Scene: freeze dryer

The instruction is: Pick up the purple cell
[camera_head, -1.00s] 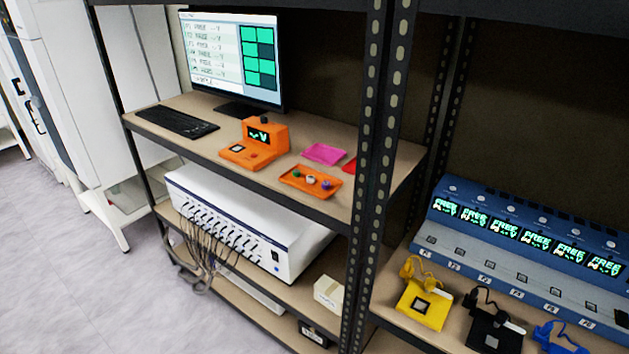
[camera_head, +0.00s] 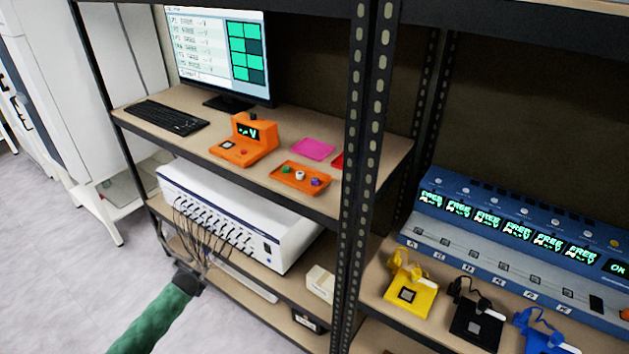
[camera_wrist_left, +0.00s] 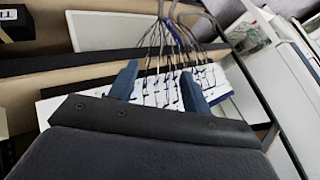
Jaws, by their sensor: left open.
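The purple cell (camera_head: 316,182) is a small round piece at the right end of the orange tray (camera_head: 284,182) on the upper shelf. A white cell (camera_head: 300,175) and a green cell (camera_head: 287,170) sit beside it in the same tray. My left gripper (camera_head: 190,272) is low at the left, below and away from the tray, in front of the lower shelves. In the left wrist view its two blue-grey fingers (camera_wrist_left: 160,88) are spread apart with nothing between them; the cabled white unit lies beyond. My right gripper is not in view.
An orange meter (camera_head: 243,140), a keyboard (camera_head: 165,117), a monitor (camera_head: 222,55) and a pink tray (camera_head: 313,149) share the upper shelf. A white cabled unit (camera_head: 235,215) is below. A dark rack post (camera_head: 362,180) stands right of the tray.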

